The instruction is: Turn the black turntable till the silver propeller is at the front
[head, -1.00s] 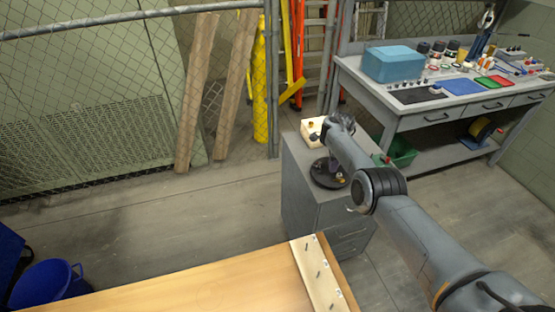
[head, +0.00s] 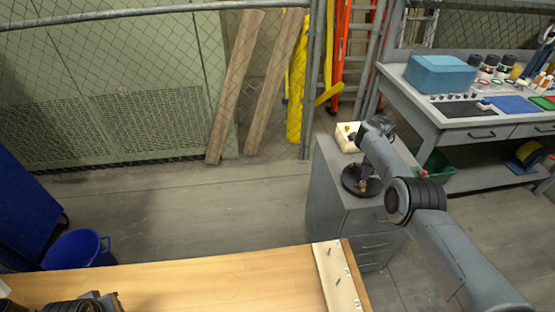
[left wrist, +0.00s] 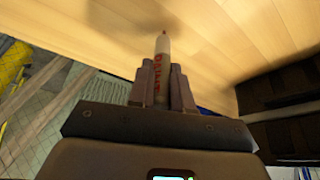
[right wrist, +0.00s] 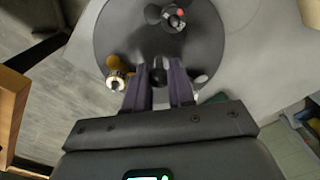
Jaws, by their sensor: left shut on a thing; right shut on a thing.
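The black turntable (head: 352,187) sits on the grey cabinet in the head view. It fills the upper right wrist view (right wrist: 122,38). My right gripper (right wrist: 158,78) is shut on a black knob (right wrist: 158,68) standing near the disc's edge. A gold propeller (right wrist: 115,72) is left of the fingers. A dark propeller with a red spot (right wrist: 170,16) is at the top. A small silver piece (right wrist: 200,78), perhaps the silver propeller, shows right of the fingers, mostly hidden by one. My left gripper (left wrist: 162,85) is shut on a white marker (left wrist: 162,60) with red lettering.
A cream box (head: 347,138) stands behind the turntable on the cabinet (head: 335,212). A wooden table (head: 200,285) is in front. The grey workbench (head: 440,115) with a blue case (head: 440,73) is at the right. Floor left of the cabinet is clear.

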